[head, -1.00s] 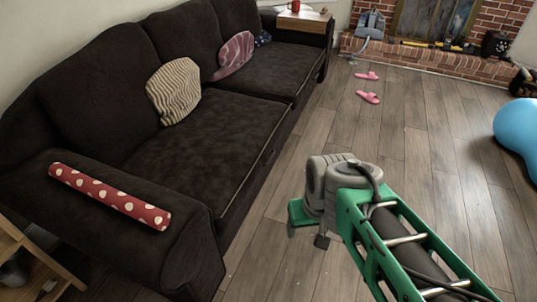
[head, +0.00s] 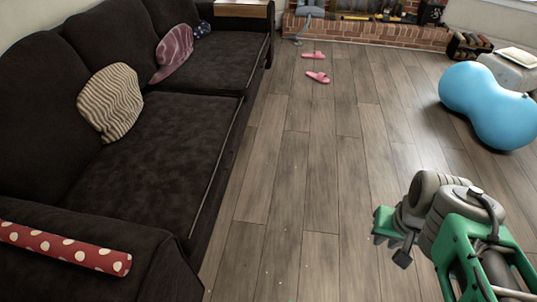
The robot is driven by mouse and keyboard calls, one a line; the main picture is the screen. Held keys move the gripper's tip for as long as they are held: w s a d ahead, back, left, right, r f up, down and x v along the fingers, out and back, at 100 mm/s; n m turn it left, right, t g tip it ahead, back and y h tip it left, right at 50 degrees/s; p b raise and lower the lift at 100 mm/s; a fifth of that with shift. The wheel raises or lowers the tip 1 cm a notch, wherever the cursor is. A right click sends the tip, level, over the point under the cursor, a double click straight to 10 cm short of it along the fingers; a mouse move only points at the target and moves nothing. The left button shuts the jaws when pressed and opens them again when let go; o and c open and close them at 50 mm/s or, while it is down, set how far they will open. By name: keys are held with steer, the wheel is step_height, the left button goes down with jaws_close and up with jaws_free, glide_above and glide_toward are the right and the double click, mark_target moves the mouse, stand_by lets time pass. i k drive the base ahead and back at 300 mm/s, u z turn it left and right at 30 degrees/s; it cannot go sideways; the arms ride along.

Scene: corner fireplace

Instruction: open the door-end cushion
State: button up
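The dark sofa has a near seat cushion (head: 160,150) and a far seat cushion (head: 212,62). Both lie flat in place. No door is in view, so I cannot tell which one is the door-end cushion. My gripper (head: 388,232) is at the lower right, over bare floor, well to the right of the sofa and touching nothing. Its green finger parts are seen partly edge-on, and I cannot tell whether they are open or shut.
A striped pillow (head: 110,103), a pink pillow (head: 174,52) and a red dotted roll (head: 65,248) rest on the sofa. Pink slippers (head: 317,77) lie on the floor. A blue peanut ball (head: 488,105) is at right. The brick hearth (head: 370,32) is behind. Floor beside the sofa is clear.

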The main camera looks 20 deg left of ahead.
mark_target(167, 172)
steer(key=z, duration=0.05)
steer(key=i, duration=1.15)
steer(key=u, duration=3.65)
steer(key=i, duration=0.5)
steer(key=z, duration=0.05)
